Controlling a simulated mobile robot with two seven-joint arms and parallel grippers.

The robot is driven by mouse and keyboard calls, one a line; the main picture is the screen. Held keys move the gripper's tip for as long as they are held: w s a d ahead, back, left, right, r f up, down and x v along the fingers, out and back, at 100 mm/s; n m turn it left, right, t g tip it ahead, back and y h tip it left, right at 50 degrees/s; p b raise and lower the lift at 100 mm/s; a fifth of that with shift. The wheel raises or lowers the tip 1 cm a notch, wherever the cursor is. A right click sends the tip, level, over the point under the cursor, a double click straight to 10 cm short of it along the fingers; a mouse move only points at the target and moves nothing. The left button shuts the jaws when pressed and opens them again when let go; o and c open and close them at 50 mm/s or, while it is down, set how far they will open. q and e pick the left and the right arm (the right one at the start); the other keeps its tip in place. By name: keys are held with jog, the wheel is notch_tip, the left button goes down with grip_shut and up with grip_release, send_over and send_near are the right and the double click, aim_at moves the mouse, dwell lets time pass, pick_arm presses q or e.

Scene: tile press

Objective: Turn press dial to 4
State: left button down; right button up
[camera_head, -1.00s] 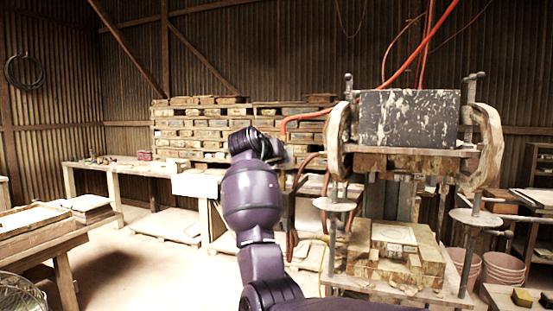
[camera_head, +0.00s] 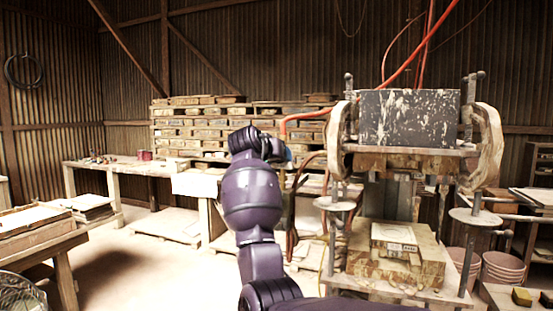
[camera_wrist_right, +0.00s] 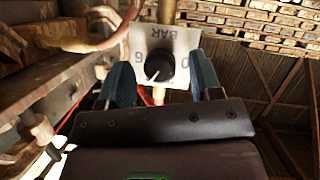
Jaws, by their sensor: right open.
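The press dial is a black round knob (camera_wrist_right: 159,66) on a pale plate (camera_wrist_right: 180,42) in the right wrist view. The plate carries the letters BAR and the digits 0 and 6, turned in the picture. A light mark shows at the knob's lower left edge; the setting it points to cannot be read. My right gripper (camera_wrist_right: 160,72) is open, with one blue finger on each side of the knob; contact is not clear. In the head view my purple right arm reaches forward to the press's left side, and its wrist hides the dial. My left gripper is not in view.
The press (camera_head: 408,118) stands at the right, with a dark speckled block on top and wooden mould blocks (camera_head: 365,255) below. Orange hoses (camera_head: 305,115) run beside it. A work table (camera_head: 120,165) stands at the back left. Open floor lies left of my arm.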

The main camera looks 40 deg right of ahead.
jog(key=b+v, duration=0.1)
jog(key=v, duration=0.9)
jog(key=shift+a, duration=0.35)
jog(key=shift+s+r, duration=0.1)
jog(key=shift+s, duration=0.05)
